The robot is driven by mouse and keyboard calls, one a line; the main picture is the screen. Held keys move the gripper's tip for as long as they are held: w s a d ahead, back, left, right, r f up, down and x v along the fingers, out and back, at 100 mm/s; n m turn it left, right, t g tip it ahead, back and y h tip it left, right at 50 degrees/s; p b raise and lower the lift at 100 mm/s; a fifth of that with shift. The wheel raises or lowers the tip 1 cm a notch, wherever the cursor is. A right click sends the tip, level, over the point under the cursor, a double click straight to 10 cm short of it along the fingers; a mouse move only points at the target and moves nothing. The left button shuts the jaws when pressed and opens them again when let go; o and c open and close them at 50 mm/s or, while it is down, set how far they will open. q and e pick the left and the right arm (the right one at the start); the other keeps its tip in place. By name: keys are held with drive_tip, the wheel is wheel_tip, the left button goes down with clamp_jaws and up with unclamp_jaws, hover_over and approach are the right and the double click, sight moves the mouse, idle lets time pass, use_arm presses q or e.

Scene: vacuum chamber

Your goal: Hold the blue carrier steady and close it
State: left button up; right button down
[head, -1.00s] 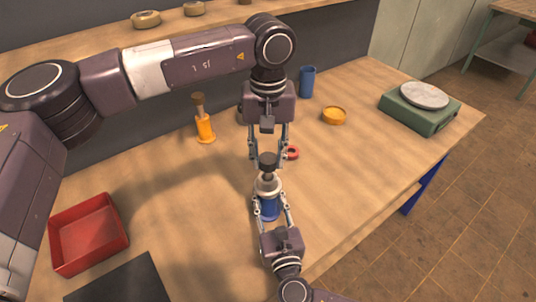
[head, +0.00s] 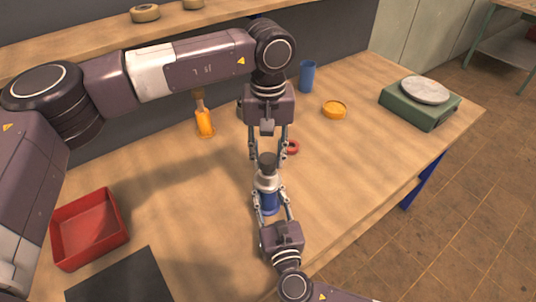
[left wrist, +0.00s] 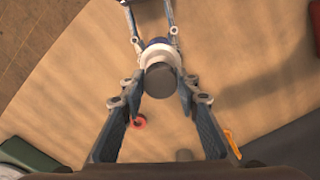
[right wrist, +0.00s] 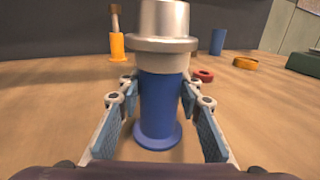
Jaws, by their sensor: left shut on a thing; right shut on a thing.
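The blue carrier (head: 268,202) stands upright near the front of the wooden table; its blue body and base flange show in the right wrist view (right wrist: 160,105). A silver lid (right wrist: 160,25) sits on top of it, with no gap visible there. My left gripper (head: 268,158) comes from above and is shut on the dark knob (left wrist: 161,80) of the lid. My right gripper (right wrist: 161,82) comes from the front and is shut on the blue body, one finger on each side. The fingers partly hide the carrier in the head view.
A red ring (head: 292,147) lies just behind the carrier. An orange post (head: 204,122), a blue cup (head: 307,76), a yellow dish (head: 335,110) and a green scale (head: 415,109) stand farther back. A red tray (head: 55,238) is at left. Bare table lies right of the carrier.

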use_arm(q)
drive_tip(key=shift+f, duration=0.45)
drive_tip(key=m, duration=0.5)
drive_tip(key=shift+m, duration=0.3)
drive_tip(key=m, duration=0.4)
drive_tip(key=shift+a, duration=0.1)
drive_tip(key=o, duration=0.9)
drive_tip(key=shift+o, duration=0.2)
